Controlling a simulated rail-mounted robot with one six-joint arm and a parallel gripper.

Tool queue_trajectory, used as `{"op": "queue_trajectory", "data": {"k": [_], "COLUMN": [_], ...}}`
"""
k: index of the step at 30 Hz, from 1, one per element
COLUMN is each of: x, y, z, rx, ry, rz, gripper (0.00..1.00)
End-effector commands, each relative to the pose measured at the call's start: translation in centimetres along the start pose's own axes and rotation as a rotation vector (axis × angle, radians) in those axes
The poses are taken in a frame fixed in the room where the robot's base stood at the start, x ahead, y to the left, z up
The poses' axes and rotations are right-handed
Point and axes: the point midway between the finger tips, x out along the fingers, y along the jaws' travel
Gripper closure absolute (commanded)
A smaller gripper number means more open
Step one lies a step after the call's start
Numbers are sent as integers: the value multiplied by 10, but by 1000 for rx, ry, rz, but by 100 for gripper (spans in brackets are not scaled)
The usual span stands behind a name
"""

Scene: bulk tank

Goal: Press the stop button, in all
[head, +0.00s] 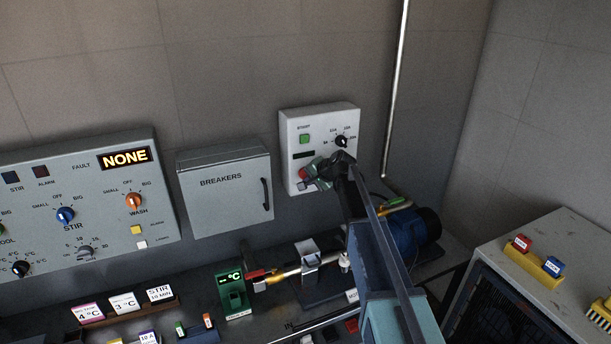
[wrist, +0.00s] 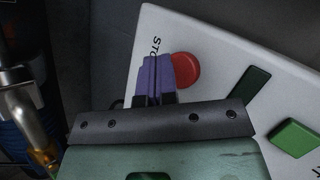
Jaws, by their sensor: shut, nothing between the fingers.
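The red stop button (wrist: 187,70) is on the white control box, beside lettering that starts "STO" in the wrist view. In the head view its red edge (head: 302,174) shows just left of my gripper (head: 318,181), which hides part of it. In the wrist view my gripper (wrist: 156,72) is shut and empty, its two purple fingers together. The fingertips overlap the button's left edge in that view. I cannot tell whether they touch it or whether it is pressed in.
The white box (head: 322,115) also bears a green start button (head: 304,139), a dark slot (head: 303,155) and a black dial (head: 341,141). The grey breakers box (head: 222,198) is to its left. A blue motor (head: 420,228) and a vertical pipe (head: 396,85) are to the right.

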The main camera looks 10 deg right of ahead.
Motion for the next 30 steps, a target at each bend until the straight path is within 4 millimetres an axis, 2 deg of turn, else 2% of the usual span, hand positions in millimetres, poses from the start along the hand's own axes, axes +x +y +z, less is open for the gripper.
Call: {"op": "queue_trajectory", "data": {"k": [8, 22, 30], "x": [-1, -32, -35], "y": [1, 23, 25], "z": [1, 24, 25], "rx": [0, 0, 0], "ry": [0, 0, 0], "rz": [0, -1, 0], "gripper": [100, 100, 100]}}
